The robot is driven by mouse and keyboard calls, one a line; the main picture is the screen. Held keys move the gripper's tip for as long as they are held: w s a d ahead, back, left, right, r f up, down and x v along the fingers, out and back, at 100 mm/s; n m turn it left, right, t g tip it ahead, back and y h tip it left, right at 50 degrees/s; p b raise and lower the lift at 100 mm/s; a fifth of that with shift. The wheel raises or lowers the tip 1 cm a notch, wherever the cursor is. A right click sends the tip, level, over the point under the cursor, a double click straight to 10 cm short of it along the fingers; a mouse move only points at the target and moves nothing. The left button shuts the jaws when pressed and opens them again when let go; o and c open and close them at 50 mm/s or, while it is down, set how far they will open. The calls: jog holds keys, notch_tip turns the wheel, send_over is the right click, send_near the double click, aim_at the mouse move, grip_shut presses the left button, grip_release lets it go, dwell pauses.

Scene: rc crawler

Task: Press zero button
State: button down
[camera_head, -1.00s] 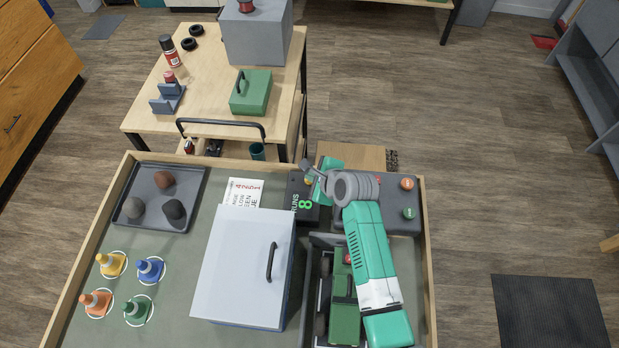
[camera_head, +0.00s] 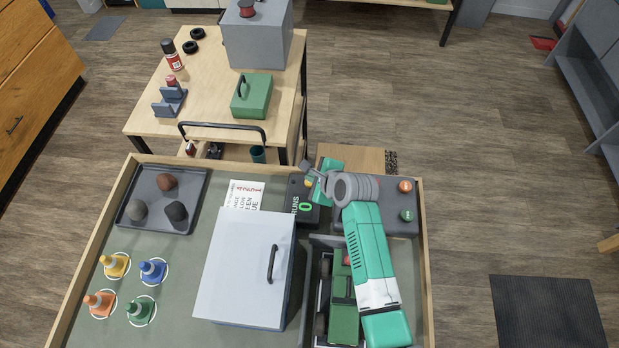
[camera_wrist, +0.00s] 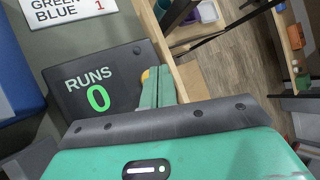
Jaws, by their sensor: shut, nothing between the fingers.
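The dark counter box (camera_head: 299,187) stands at the back of the bench and shows "RUNS" with a green 0. In the wrist view the counter box (camera_wrist: 95,82) shows the same reading. A yellow button (camera_wrist: 146,75) is partly visible at its edge, mostly hidden by my fingers. My gripper (camera_head: 308,172) is shut and empty, with its fingertips at the counter box's button. The green fingers also show in the wrist view (camera_wrist: 158,82). I cannot tell whether they touch the button.
A grey panel with an orange button (camera_head: 405,185) and a green button (camera_head: 406,215) lies right of the box. A light grey lidded case (camera_head: 240,270) stands in front. A printed card (camera_head: 243,196) lies left of the counter box. A green crawler (camera_head: 344,310) sits beneath my arm.

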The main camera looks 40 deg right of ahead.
jog(key=shift+r, duration=0.1)
notch_tip(320, 180, up, 5)
jog(key=p, duration=0.5)
dwell(0.3)
dwell(0.6)
